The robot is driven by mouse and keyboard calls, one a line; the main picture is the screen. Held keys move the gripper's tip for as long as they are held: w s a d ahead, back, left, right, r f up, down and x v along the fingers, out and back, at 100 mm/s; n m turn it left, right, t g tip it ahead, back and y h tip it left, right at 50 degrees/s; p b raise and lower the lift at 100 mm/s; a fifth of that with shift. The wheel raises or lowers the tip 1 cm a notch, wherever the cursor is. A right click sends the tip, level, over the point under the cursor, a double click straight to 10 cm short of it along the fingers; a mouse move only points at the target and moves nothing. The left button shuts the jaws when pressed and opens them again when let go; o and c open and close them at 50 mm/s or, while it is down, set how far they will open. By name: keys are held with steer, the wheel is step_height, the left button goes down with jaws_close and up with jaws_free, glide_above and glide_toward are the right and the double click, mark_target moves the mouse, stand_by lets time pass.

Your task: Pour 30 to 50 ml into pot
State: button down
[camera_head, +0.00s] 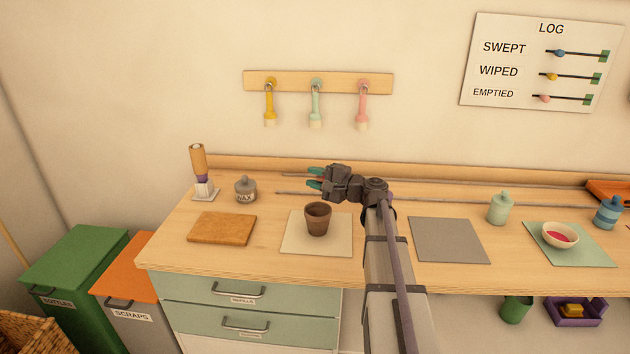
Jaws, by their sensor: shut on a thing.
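A brown pot (317,219) stands upright on a pale square mat (335,247) on the bench. My gripper (315,178) is behind the pot as seen here, pointing left, with teal parts showing at its end. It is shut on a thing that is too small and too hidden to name. I cannot see any liquid in the pot; its inside looks dark.
A wooden board (222,229), a wax jar (245,190) and a brush in a holder (204,190) are at left. A grey mat (448,240) is bare. A pale green bottle (500,209), a bowl of red contents (560,235) and a blue bottle (607,214) stand right.

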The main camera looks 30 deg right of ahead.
step_height(320, 180, up, 7)
steer(key=w+d+m+p, duration=0.1)
steer(key=m+p, duration=0.5)
steer(key=m, duration=0.6)
steer(key=shift+w+d+m+p, duration=0.3)
steer(key=shift+d+m, duration=0.1)
steer(key=shift+d, duration=0.15)
steer(key=shift+w+d+f+m, duration=0.15)
steer(key=shift+w+d+m, duration=0.2)
steer(key=shift+d, duration=0.15)
steer(key=shift+w+d+f+m, duration=0.1)
steer(key=shift+w+d+m, duration=0.25)
steer(key=shift+d, duration=0.15)
steer(key=shift+w+d+m, duration=0.15)
steer(key=shift+d+m, duration=0.15)
steer(key=shift+r, duration=0.1)
